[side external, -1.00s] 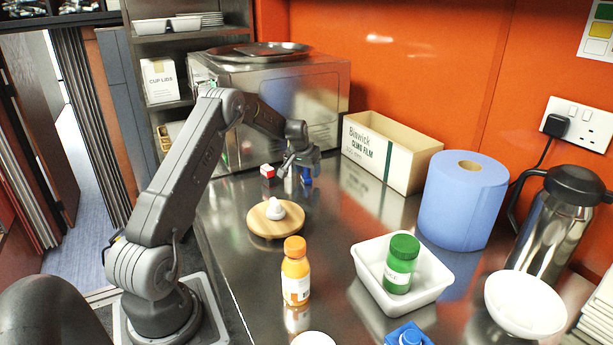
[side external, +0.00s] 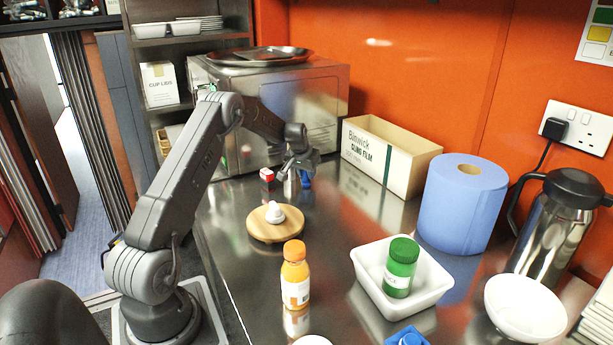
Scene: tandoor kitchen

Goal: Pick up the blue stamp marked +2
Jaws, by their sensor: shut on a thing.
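My gripper (side external: 299,180) is at the far part of the steel counter, in front of the steel oven. It is shut on a small blue thing, which I take to be the blue stamp (side external: 306,182). The fingers partly hide it and it is too small to read a +2 mark. I cannot tell whether its base touches the counter. A small red and white block (side external: 267,175) stands just left of my gripper, apart from it.
A round wooden board (side external: 260,232) with a white knob-like piece (side external: 274,212) lies nearer. An orange bottle (side external: 295,275), white dish (side external: 425,290) with green-capped jar (side external: 400,268), blue roll (side external: 462,205) and cling film box (side external: 410,165) stand around. A blue item (side external: 390,338) is at the front edge.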

